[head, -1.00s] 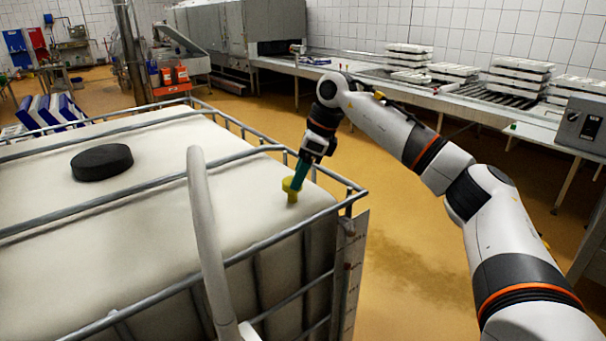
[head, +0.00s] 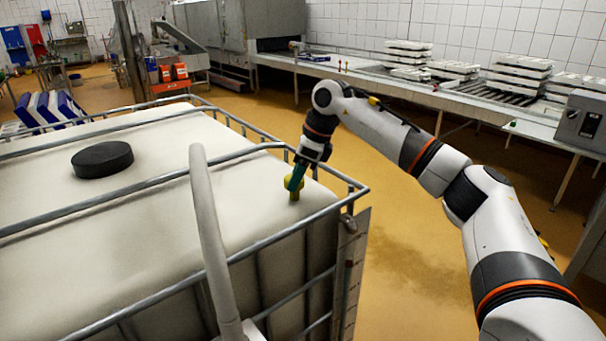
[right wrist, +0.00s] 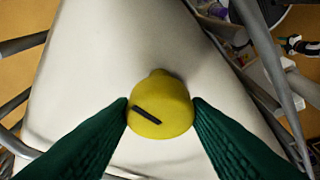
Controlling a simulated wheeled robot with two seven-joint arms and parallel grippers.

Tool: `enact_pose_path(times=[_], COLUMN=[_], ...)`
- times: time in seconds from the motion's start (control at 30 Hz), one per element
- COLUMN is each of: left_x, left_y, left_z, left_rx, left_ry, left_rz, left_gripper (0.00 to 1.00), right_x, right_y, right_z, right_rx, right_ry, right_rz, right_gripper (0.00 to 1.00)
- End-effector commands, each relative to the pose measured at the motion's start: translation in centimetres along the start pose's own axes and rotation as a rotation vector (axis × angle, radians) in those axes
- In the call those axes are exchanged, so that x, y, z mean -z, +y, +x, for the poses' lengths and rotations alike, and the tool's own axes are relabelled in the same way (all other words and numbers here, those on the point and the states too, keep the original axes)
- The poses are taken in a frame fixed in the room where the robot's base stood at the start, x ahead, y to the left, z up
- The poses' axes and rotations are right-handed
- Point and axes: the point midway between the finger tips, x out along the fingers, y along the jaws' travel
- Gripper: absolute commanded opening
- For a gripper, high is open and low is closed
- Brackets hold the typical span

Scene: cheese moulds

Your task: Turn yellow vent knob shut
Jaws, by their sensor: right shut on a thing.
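The yellow vent knob (head: 293,191) stands on the top of the white tank (head: 250,196), near its right corner. In the right wrist view the knob (right wrist: 160,105) is round, with a dark bar mark slanting down to the right across its face. My right gripper (head: 296,184) is at the knob from above, its green fingers shut on it from both sides. The fingertips (right wrist: 160,110) touch the knob's left and right sides in the right wrist view. The knob's far side is hidden. My left gripper is not in view.
A grey metal cage (head: 285,231) surrounds the tank, with bars close to the knob. A black round lid (head: 102,160) sits on the tank's top. A pale curved pipe (head: 207,235) rises in front. White moulds (head: 519,75) stand stacked on the conveyor at the back right.

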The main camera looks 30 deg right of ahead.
Motion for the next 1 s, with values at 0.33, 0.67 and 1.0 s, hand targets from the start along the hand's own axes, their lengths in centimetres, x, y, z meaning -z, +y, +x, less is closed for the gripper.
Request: enact_pose_path(times=[0.33, 0.67, 1.0], left_x=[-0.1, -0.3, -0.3], left_y=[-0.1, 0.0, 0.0], left_z=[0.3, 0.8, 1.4], left_rx=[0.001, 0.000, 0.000], left_ry=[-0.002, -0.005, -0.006], left_rz=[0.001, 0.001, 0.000], left_gripper=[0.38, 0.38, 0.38], right_x=[-0.1, 0.0, 0.1], right_y=[-0.1, -0.2, -0.3], right_z=[0.1, 0.0, 0.0], right_rx=[-0.069, -0.188, -0.313], right_ry=[0.001, 0.002, 0.003], right_rz=[0.164, 0.445, 0.745], right_gripper=[0.20, 0.20, 0.20])
